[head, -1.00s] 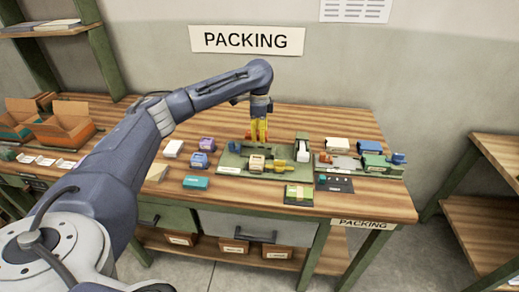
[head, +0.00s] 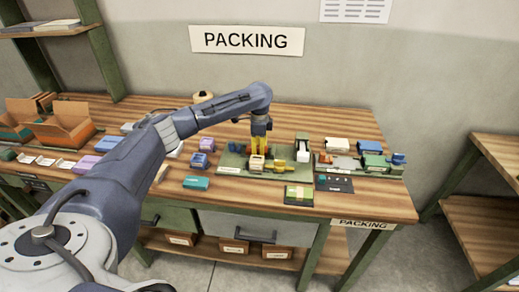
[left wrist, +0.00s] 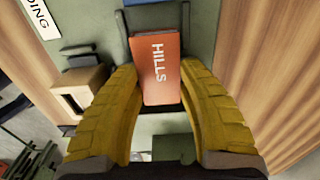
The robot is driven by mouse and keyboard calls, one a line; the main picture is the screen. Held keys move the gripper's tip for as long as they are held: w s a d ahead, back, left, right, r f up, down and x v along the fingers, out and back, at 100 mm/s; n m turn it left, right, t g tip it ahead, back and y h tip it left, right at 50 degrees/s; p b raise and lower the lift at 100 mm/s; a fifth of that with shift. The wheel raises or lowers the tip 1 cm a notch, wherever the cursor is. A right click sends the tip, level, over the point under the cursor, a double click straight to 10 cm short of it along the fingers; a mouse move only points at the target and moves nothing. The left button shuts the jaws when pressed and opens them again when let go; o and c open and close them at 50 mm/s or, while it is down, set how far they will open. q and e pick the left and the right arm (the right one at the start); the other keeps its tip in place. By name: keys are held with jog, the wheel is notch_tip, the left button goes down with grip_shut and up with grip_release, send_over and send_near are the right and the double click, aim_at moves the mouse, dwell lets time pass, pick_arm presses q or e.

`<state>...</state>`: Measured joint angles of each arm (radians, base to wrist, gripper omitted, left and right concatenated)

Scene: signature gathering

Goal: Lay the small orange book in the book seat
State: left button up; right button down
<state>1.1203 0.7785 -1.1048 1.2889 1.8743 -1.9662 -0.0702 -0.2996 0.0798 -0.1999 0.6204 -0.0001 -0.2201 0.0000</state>
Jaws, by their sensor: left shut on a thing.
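The small orange book (left wrist: 157,68), marked HILLS, is between the yellow fingers of my left gripper (left wrist: 163,120) in the left wrist view. The gripper is shut on the book's sides. In the head view the left gripper (head: 259,149) points down over the back of the green board (head: 232,157), and I cannot make out the book there. In the left wrist view a dark rail frame (left wrist: 122,28), which looks like the book seat, stands around the book's far part. I cannot tell whether the book touches its floor. My right gripper is not in view.
A beige block (head: 257,163) and a yellow part (head: 280,165) stand on the board near the gripper. An upright white-topped holder (head: 302,148) is to the right. Purple (head: 207,144), blue (head: 199,160) and teal (head: 196,183) items lie to the left.

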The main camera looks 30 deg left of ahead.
pick_arm(q)
jog(key=shift+f, duration=0.15)
jog(key=o, duration=1.1)
notch_tip(320, 180, up, 12)
jog(key=shift+r, duration=0.2)
